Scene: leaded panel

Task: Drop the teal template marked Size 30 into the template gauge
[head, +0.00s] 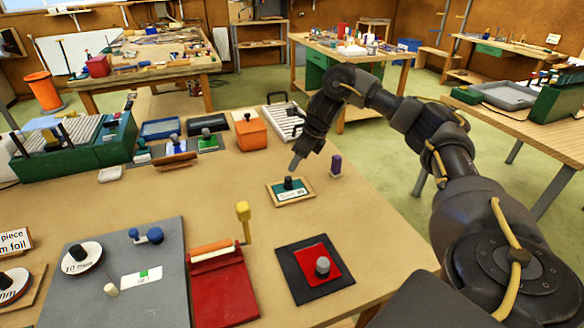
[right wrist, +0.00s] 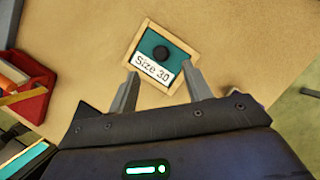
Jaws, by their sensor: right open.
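The teal template (head: 291,190) has a black knob and a white label; in the right wrist view the teal template (right wrist: 163,48) reads "Size 30", possibly with a dot between the digits. It lies flat within a light wooden frame (head: 273,197), which looks like the template gauge; the wooden frame also shows in the right wrist view (right wrist: 141,38). The template appears to sit inside the rim, but its depth is hard to tell. My right gripper (head: 294,166) is just above and behind the knob. Its fingers are apart and empty in the right wrist view (right wrist: 160,84). My left gripper is out of view.
A purple block (head: 336,165) stands right of the frame. A red tool with an orange roller and yellow handle (head: 222,285) lies in front left. A black plate with a red square (head: 312,275) lies in front. An orange box (head: 251,134) stands behind. The bench around the frame is clear.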

